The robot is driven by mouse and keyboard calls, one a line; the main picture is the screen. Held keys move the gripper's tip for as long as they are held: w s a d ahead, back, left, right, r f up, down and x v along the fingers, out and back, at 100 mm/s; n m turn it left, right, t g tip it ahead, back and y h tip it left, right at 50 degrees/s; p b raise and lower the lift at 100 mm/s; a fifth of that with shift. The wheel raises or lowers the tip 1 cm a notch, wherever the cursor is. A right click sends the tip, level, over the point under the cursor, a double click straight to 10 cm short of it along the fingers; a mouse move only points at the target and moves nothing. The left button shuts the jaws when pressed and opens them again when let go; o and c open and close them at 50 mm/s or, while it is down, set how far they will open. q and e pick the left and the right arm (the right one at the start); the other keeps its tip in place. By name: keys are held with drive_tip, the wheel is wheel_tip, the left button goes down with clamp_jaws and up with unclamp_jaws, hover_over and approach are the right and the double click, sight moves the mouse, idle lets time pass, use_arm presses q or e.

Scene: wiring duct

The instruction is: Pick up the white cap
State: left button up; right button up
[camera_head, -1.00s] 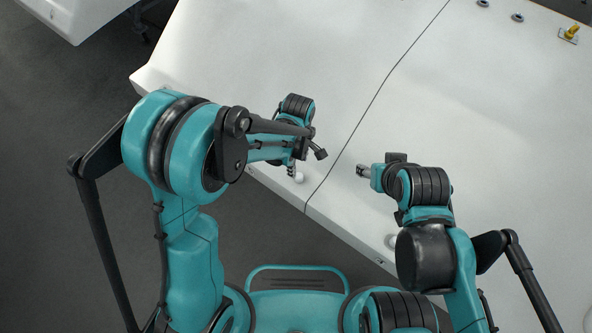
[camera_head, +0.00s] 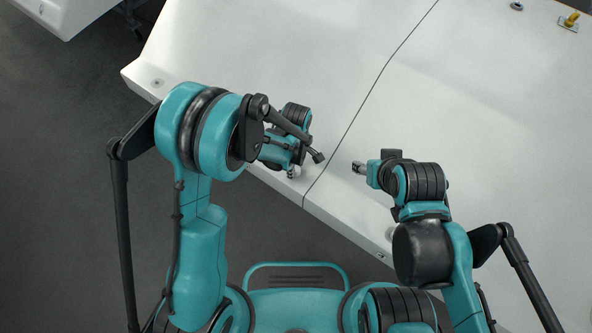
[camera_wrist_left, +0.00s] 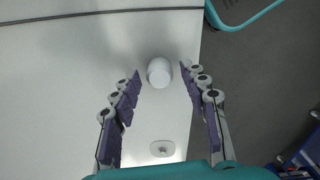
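The white cap (camera_wrist_left: 159,72) stands on the white table near its edge. In the left wrist view it lies between the tips of my left gripper, with a gap showing on both sides. My left gripper (camera_wrist_left: 161,78) is open, its dark padded fingers spread and reaching down toward the cap. In the head view the cap (camera_head: 296,171) is a small white spot beside the left gripper (camera_head: 291,171), partly hidden by it. My right gripper (camera_head: 359,167) is above the table to the right, away from the cap; its fingers are too small to read.
The white table (camera_head: 480,130) has a dark seam line (camera_head: 370,95) running across it. A small oval fitting (camera_wrist_left: 162,148) lies on the table near the left gripper. Another white round thing (camera_head: 390,234) sits at the table edge beside my right arm. A yellow part (camera_head: 570,20) stands far right.

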use_arm(q)
drive_tip(key=c, duration=0.4)
drive_tip(key=shift+c, duration=0.2)
drive_tip(key=shift+r, duration=0.1)
